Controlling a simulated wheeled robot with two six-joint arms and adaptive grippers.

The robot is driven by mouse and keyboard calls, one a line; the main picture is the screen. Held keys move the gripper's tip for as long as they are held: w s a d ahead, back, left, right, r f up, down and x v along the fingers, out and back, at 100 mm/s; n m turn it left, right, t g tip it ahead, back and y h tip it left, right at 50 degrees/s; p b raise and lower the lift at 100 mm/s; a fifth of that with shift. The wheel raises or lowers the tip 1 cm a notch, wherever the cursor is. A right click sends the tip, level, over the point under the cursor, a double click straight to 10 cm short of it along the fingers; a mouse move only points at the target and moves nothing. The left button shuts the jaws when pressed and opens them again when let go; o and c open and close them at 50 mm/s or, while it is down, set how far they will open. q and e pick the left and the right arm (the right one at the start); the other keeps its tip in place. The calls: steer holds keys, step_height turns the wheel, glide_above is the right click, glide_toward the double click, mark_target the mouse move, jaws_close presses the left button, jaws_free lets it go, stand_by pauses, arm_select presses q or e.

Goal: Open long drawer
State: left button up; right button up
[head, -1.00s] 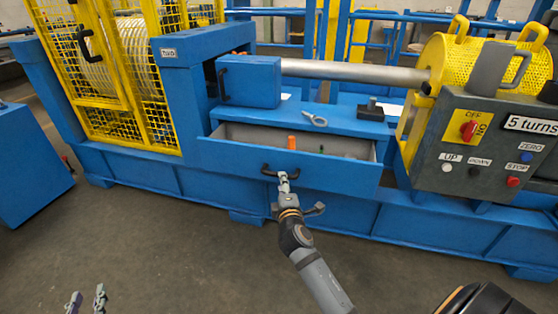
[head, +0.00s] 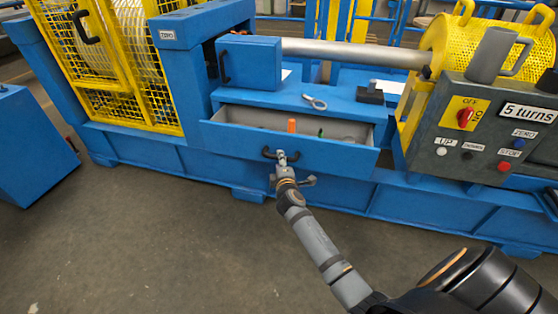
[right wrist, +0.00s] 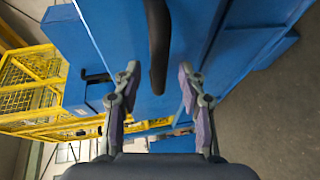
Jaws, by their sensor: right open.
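The long drawer (head: 340,156) is blue and stands pulled out of the blue machine frame, with its grey inside showing. Its dark bar handle (head: 267,153) is on the front face. My right gripper (head: 284,160) is at the handle and covers its right part in the head view. In the right wrist view, the handle (right wrist: 157,40) lies between the two spread fingers of my right gripper (right wrist: 158,68), with a gap on each side. The fingers are open. My left gripper is out of view.
An orange object (head: 292,126) and a green one (head: 320,133) lie in the drawer. A wrench-like tool (head: 315,102) and a dark block (head: 370,95) lie on the ledge above. A control box (head: 480,130) stands at right. Floor in front is clear.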

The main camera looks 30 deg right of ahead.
steer(key=shift+b+x, duration=0.3)
steer(key=shift+x, duration=1.3)
steer(key=shift+r, duration=0.1)
jaws_close()
